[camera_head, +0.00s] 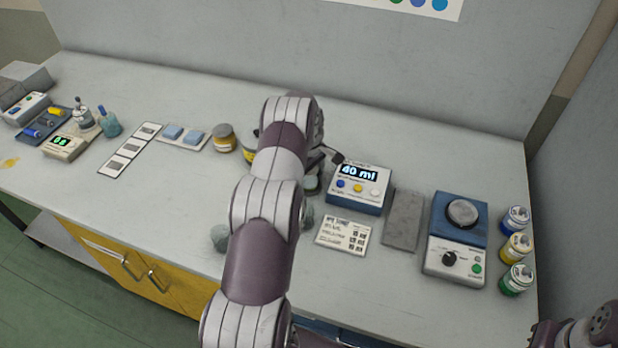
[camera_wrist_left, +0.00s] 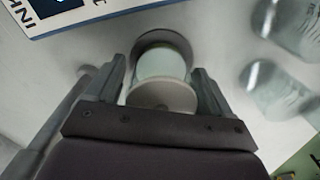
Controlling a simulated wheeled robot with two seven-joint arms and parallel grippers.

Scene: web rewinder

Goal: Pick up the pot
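In the left wrist view a small round pot (camera_wrist_left: 161,70), with a dark rim and a pale greenish inside, stands between the two fingers of my left gripper (camera_wrist_left: 157,72). The fingers are spread on either side of it, with narrow gaps seeming to show. A pale disc covers its near part. In the head view my left gripper (camera_head: 325,162) is mostly behind my own arm at the middle of the bench. A dark grey round piece beside it (camera_head: 312,184) may be the pot. Only part of my right arm shows at the lower right; its gripper is not seen.
A blue-and-white display box (camera_head: 360,188) reading "40 ml" stands close right of the gripper. Clear glass vessels (camera_wrist_left: 285,85) stand nearby. A label card (camera_head: 343,235), grey pad (camera_head: 404,219), stirrer-like device (camera_head: 457,240) and coloured jars (camera_head: 516,248) lie further right.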

